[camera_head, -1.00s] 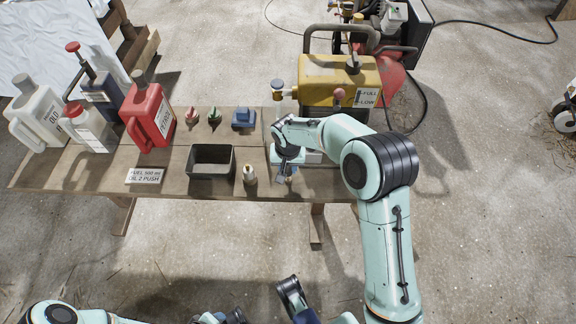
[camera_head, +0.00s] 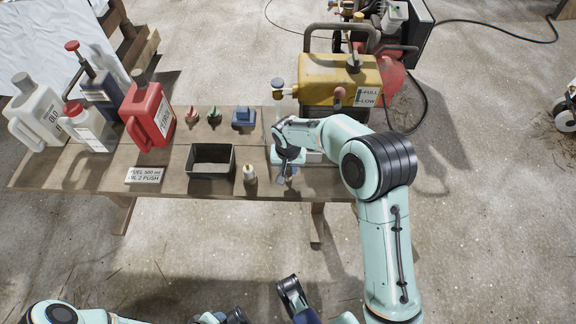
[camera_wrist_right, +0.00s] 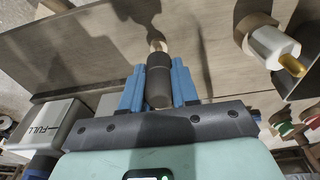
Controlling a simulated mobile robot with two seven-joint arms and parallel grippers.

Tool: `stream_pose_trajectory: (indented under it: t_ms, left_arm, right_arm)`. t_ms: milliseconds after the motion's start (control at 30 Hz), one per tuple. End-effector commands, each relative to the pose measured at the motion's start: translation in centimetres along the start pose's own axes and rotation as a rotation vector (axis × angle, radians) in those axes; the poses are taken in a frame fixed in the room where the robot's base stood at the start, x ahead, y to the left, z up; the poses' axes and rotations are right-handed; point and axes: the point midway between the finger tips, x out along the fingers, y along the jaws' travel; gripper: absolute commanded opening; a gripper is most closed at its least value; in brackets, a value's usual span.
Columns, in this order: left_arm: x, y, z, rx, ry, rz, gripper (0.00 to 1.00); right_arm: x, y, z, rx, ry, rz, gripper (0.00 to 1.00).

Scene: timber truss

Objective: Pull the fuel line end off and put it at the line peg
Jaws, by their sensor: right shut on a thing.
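My right gripper (camera_head: 285,172) is over the front of the wooden table, right of the small white bottle-like piece. In the right wrist view its blue fingers are shut on a dark cylindrical piece with a pale brass tip, which I take for the fuel line end (camera_wrist_right: 158,82). The tip points away from the gripper, and whether it touches anything is unclear. In the head view the arm largely hides the held piece. I cannot make out a line peg. My left arm (camera_head: 60,313) is at the bottom edge; its fingers do not show clearly.
On the table (camera_head: 110,170) stand a red jug (camera_head: 148,115), pale jugs (camera_head: 38,112), a dark tray (camera_head: 210,170), a white bottle-like piece with a brass tip (camera_head: 249,175) and a label plate (camera_head: 144,175). A yellow machine (camera_head: 335,80) stands behind my right arm.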

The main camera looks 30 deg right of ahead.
Motion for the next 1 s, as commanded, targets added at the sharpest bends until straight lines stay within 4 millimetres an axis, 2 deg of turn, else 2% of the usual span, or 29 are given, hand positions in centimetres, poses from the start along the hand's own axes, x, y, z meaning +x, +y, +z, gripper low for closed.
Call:
stream_pose_trajectory:
  t_ms: [900,933,1000]
  left_arm:
    - [1.8,-0.5,0.0,-0.002,-0.004,-0.003,0.43]
    - [1.8,-0.5,0.0,-0.002,-0.004,-0.003,0.43]
    - [1.8,-0.5,0.1,-0.002,-0.006,-0.003,0.43]
  right_arm:
    - [2.9,0.0,0.4,0.000,-0.001,0.000,0.00]
    - [2.9,0.0,0.4,0.000,-0.001,0.000,0.33]
    - [2.8,0.0,0.4,0.000,0.000,0.000,0.55]
